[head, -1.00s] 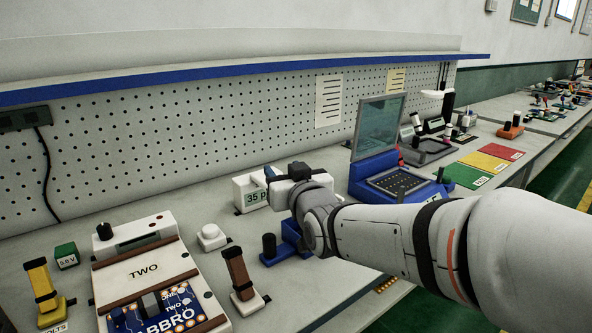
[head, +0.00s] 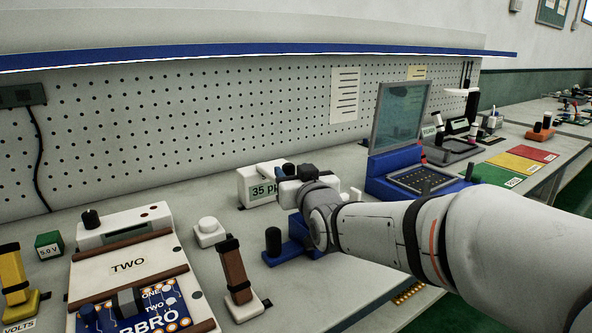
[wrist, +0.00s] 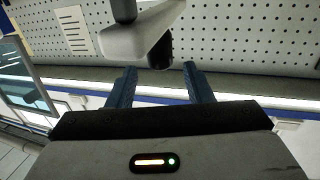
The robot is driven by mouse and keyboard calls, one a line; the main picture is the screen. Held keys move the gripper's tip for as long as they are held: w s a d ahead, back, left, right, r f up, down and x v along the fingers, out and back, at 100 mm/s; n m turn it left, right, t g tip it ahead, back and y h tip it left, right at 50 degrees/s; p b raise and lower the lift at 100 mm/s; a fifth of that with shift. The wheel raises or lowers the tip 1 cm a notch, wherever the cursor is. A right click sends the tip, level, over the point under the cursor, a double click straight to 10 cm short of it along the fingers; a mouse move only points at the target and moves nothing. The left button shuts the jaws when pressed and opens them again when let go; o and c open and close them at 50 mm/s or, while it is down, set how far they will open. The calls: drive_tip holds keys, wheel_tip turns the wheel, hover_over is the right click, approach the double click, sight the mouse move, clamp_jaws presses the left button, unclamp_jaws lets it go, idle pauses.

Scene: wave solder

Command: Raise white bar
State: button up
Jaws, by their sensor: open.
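A pale white bar-like part (wrist: 132,42) shows at the top of the wrist view, with a dark rounded knob (wrist: 160,50) on it. I take it for the white bar. My gripper (wrist: 159,70) is open, its two blue fingers apart and the knob's end between or just ahead of their tips. I cannot tell whether they touch it. In the head view my gripper (head: 285,171) is at the white box (head: 258,189) marked 35 psi. The bar is not clear there, as my gripper and wrist cover much of that spot.
A blue base with a dark knob (head: 273,241) stands close below my wrist. A blue unit with a raised screen (head: 402,115) is to the right. A brown lever (head: 234,271) and a white button (head: 208,231) are to the left. The pegboard (head: 180,130) rises behind.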

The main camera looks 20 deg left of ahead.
sight(290, 168)
drive_tip(key=shift+x, duration=2.1)
drive_tip(key=shift+c, duration=0.4)
clamp_jaws()
